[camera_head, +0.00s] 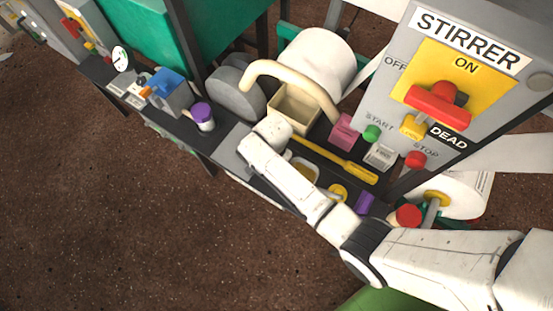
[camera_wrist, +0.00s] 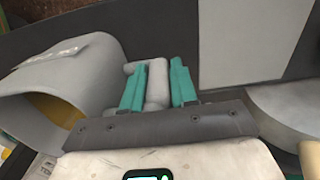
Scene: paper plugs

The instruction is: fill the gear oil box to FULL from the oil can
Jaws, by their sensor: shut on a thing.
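My gripper (camera_wrist: 158,88) has teal fingers closed on the pale grey handle (camera_wrist: 157,88) of a grey round can (camera_wrist: 70,75), which I take to be the oil can. Its open mouth faces lower left in the wrist view and shows amber oil (camera_wrist: 52,110) inside. In the head view my wrist hides the fingers. A pale rim with amber inside (camera_head: 303,169) shows just right of my forearm. An open beige box (camera_head: 291,108) stands behind my wrist; I cannot tell whether it is the gear oil box. No FULL mark is readable.
The narrow dark bench holds a yellow-handled tool (camera_head: 345,166), a purple-lidded jar (camera_head: 203,116), a grey wheel (camera_head: 234,92) and a blue-topped box (camera_head: 168,90). The STIRRER panel (camera_head: 445,85) rises at right. Bare brown floor (camera_head: 120,220) lies in front.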

